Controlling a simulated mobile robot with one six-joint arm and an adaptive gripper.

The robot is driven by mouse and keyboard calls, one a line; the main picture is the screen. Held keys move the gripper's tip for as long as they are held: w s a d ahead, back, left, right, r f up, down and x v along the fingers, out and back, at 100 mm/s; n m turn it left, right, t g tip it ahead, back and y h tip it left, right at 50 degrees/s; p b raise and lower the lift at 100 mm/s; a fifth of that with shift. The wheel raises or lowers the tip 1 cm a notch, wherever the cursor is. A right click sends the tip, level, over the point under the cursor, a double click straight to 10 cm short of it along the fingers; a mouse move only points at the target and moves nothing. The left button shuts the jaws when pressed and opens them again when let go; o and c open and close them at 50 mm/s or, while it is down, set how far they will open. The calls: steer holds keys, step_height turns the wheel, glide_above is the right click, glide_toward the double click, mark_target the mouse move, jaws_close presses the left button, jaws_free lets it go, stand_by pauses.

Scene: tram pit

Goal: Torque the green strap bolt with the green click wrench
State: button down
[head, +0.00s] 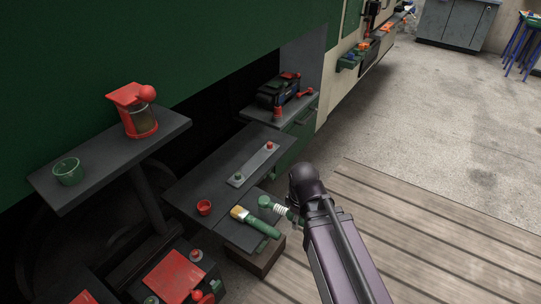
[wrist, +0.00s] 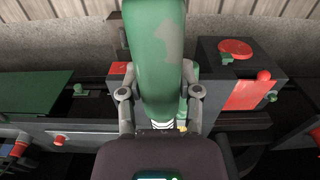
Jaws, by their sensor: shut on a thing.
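A grey metal strap (head: 255,163) lies on the dark platform in the head view. The green strap bolt (head: 238,178) stands at its near end and a red bolt (head: 270,146) at its far end. My gripper (head: 294,217) is shut on the green click wrench (head: 265,201), whose green round end and pale coiled part stick out to the left. The wrench is right of and nearer than the green bolt, apart from it. In the wrist view my gripper (wrist: 160,97) has a finger on each side of the large green wrench body (wrist: 157,50). The wrench hides much behind it.
A brush (head: 262,227) with yellow bristles and a green handle lies just below the wrench. A red cup (head: 204,207) is on the platform. A raised shelf (head: 100,163) carries a green cup (head: 68,171) and a red lantern-like object (head: 138,110). Wooden decking lies right.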

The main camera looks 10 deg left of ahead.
steer(key=w+a+r+n+p, duration=0.2)
steer(key=w+a, duration=0.4)
steer(key=w, duration=0.4)
steer(key=w+a+r+n+p, duration=0.3)
steer(key=w+a, duration=0.4)
steer(key=w, duration=0.4)
steer(key=shift+r, duration=0.2)
steer(key=shift+w+d, duration=0.1)
steer(key=shift+w, duration=0.05)
steer(key=shift+w+f+b, duration=0.1)
steer(key=shift+f+b, duration=2.45)
steer(key=shift+f, duration=0.2)
steer(key=shift+f+b, duration=1.6)
steer(key=shift+f, duration=0.05)
steer(key=c, duration=0.9)
jaws_free()
jaws_close()
steer(key=shift+s, duration=0.25)
